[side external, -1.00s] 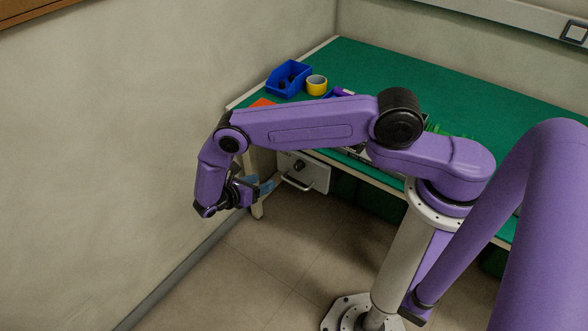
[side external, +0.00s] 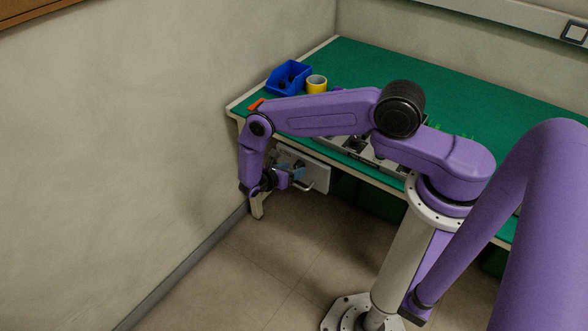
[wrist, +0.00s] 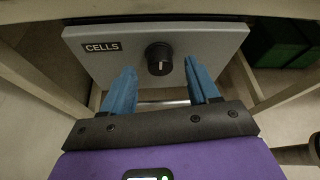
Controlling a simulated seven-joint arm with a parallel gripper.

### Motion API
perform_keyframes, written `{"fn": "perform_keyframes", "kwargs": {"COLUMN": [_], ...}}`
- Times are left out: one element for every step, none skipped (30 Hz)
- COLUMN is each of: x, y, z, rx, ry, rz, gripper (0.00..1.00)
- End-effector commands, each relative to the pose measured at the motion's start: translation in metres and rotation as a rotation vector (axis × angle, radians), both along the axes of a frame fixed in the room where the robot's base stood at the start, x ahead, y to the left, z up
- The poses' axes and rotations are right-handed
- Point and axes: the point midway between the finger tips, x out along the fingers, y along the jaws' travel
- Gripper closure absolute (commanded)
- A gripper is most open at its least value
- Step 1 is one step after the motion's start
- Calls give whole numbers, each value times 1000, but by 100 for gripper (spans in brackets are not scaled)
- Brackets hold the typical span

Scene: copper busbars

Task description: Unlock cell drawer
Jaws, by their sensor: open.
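The cell drawer (wrist: 110,62) has a light grey front with a black "CELLS" label, and it hangs under the bench; it also shows in the side view (side external: 319,176). A round black knob (wrist: 159,58) with a pale, roughly upright mark sits on the front. A metal bar handle (wrist: 160,96) runs below the knob, partly hidden between my fingers. My gripper (wrist: 160,82) has blue fingers, open and empty, pointing at the drawer front. In the wrist view the knob appears between and just beyond the fingertips. I cannot tell the exact gap.
The green-topped bench (side external: 440,85) stands above the drawer, with a pale front edge and legs. A blue bin (side external: 289,78) and yellow tape roll (side external: 316,84) stand on it. Dark green boxes (wrist: 280,42) sit right of the drawer. The wall is close on the left.

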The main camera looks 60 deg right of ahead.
Motion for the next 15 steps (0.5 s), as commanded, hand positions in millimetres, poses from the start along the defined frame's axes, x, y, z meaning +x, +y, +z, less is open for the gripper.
{"fn": "perform_keyframes", "kwargs": {"x": [-1, -1, -1, -1, -1, -2, -2, -2, -2, -2, -1, -1, -1, -1, -1], "y": [-5, -7, -10, -11, -13, -14, -14, -15, -15, -15, -15, -15, -15, -15, -15], "z": [-2, -3, -4, -5, -5, -6, -6, -6, -6, -6, -6, -6, -6, -6, -6], "rx": [0, 1, 1, 1, 1, 1, 1, 1, 1, 1, 1, 1, 1, 1, 1], "ry": [0, 0, 0, 0, 0, -1, -1, -1, -1, -1, -1, 0, 0, 0, 0], "rz": [-3, -2, -1, -1, -1, -1, -1, -1, -1, -1, -1, 0, 0, 0, 0], "gripper": [40, 40, 40, 40, 40, 40, 40, 40, 40, 40, 40, 40, 40, 40, 43]}}
